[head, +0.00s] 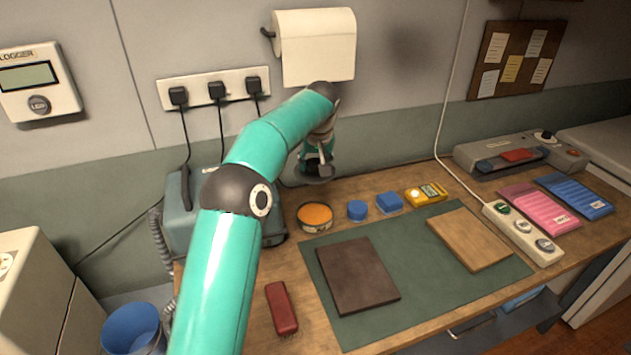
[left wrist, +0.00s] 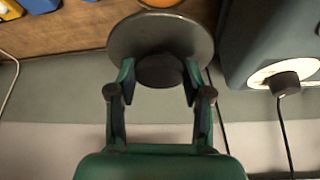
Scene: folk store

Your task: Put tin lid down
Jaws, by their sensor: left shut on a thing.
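My left gripper (head: 318,170) is behind the tin, close to the wall at the back of the bench. In the left wrist view the gripper (left wrist: 159,75) is shut on the dark knob of a round grey tin lid (left wrist: 160,32). The lid also shows in the head view, partly covered by the gripper (head: 312,179). A round open tin (head: 314,224) with orange contents stands on the bench in front of the gripper. Whether the lid touches the bench is hard to tell. My right gripper is not in view.
A teal-grey box (head: 183,215) with a hose stands left of the lid. A blue round piece (head: 356,210), a blue block (head: 389,203) and a yellow meter (head: 425,195) lie right of the tin. A green mat (head: 400,240) bears two boards. A red case (head: 281,308) lies in front.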

